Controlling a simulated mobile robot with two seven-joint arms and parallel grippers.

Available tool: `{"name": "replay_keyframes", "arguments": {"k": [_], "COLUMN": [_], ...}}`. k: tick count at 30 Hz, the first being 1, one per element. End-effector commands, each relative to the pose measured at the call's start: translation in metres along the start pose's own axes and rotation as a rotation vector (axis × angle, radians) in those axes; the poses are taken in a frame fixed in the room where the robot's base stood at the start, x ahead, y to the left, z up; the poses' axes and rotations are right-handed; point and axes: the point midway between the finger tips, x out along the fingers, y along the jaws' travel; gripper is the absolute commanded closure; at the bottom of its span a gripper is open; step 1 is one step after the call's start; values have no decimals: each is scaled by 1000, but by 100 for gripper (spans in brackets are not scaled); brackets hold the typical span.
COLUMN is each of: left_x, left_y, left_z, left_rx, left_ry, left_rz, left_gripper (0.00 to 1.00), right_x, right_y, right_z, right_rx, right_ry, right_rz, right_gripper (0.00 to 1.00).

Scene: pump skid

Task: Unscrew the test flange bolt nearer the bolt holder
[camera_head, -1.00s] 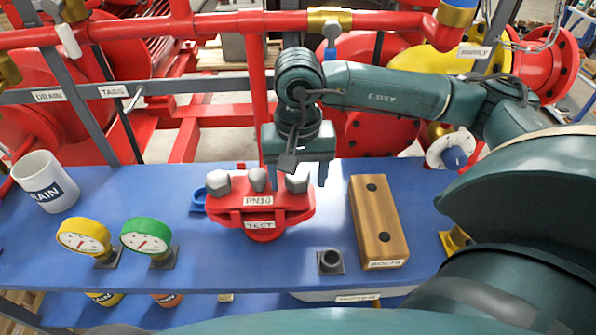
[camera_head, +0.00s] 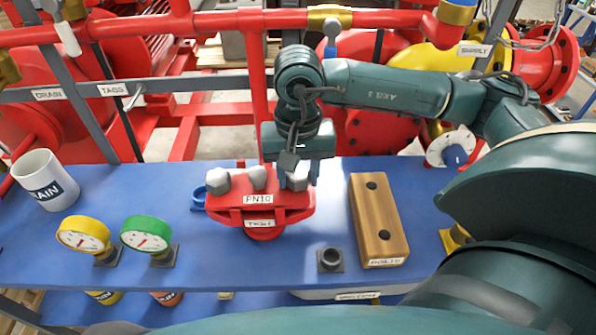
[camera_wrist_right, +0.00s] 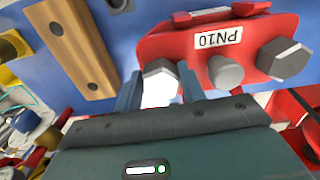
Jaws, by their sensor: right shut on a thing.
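The red test flange (camera_head: 264,218), labelled PN10, stands on the blue bench. Its right bolt (camera_head: 298,184), a grey hex head, is the one nearer the wooden bolt holder (camera_head: 378,215). My right gripper (camera_head: 298,178) is above this bolt with its fingers down on either side. In the wrist view my right gripper (camera_wrist_right: 160,90) is shut on the bolt head (camera_wrist_right: 160,80), which shows brightly between the fingers. The bolt appears seated in the flange. A middle grey round stud (camera_head: 258,178) and a left hex bolt (camera_head: 218,182) stand beside it. My left gripper is out of view.
A yellow gauge (camera_head: 84,236) and green gauge (camera_head: 146,236) stand left of the flange. A white mug (camera_head: 46,182) is far left. Red pipework runs behind.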

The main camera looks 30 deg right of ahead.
Motion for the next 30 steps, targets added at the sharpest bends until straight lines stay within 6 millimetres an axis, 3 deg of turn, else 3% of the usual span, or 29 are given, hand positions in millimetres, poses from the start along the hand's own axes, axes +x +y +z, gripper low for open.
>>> {"name": "replay_keyframes", "arguments": {"k": [5, 10, 18, 23, 30], "left_x": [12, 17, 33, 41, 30], "left_y": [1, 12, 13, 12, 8], "left_z": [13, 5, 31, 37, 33], "left_rx": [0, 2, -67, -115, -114], "left_ry": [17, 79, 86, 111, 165], "left_rz": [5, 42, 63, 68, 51], "left_gripper": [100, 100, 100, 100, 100], "right_x": [7, 7, 7, 7, 2], "right_y": [-1, -1, 0, -1, -1], "right_z": [0, 0, 0, 0, 1], "right_rx": [-166, -442, -832, -1070, -1299], "right_ry": [3, 4, 3, 4, 0], "right_rz": [-2, -3, -2, -2, -3], "right_gripper": [84, 84, 84, 84, 84]}}
